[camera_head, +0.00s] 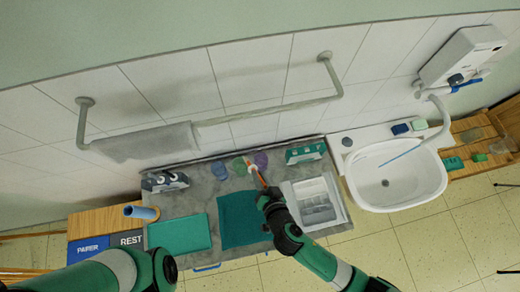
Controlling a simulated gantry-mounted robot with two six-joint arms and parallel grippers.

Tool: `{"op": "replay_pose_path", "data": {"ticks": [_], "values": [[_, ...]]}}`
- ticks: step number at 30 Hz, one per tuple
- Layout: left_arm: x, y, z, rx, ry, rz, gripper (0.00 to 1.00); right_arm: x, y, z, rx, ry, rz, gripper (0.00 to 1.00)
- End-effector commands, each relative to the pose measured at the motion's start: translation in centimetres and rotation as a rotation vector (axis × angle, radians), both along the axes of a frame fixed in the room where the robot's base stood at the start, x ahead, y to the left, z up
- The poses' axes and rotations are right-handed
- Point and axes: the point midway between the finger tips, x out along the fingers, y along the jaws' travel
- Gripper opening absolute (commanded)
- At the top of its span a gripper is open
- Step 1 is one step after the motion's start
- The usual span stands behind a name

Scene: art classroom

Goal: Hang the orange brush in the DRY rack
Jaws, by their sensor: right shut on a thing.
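The orange brush (261,179) is in my right gripper (264,191), which is shut on it. The brush slants up and left from the jaws, its far end close to the small cups at the back of the grey counter; I cannot tell if it touches them. A green holder (305,153) stands at the back right of the counter, and a dark grey holder (165,181) at the back left. Their labels are too small to read, so I cannot tell which is the DRY rack. My left arm shows at bottom left, but its jaws are out of sight.
Blue (219,170), green (239,167) and purple (261,160) cups stand at the counter's back. A white sink (398,178) is right; PAPER (88,249) and REST (130,240) bins are left.

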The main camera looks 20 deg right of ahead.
Motion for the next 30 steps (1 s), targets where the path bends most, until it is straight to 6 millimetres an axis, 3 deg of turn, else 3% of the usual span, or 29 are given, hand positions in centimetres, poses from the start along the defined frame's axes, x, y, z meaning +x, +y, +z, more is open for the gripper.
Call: {"op": "replay_pose_path", "data": {"ticks": [8,12,15,24,30], "values": [[0.0,0.0,0.5,0.0,0.0,0.0,0.5,6.3,-4.1,-5.0,-0.02,0.225,0.034,0.0],[0.0,0.0,0.9,0.0,0.0,0.0,0.5,9.7,-8.4,-6.7,-0.056,0.413,0.112,0.0],[0.0,0.0,1.1,0.0,0.0,0.0,0.5,11.0,-11.8,-7.0,-0.098,0.549,0.181,0.0],[0.0,0.0,1.5,0.0,0.0,0.0,0.5,11.1,-19.7,-4.6,-0.213,0.817,0.305,0.0],[0.0,0.0,1.6,0.0,0.0,0.0,0.5,10.4,-21.4,-3.6,-0.238,0.865,0.322,0.0]]}}
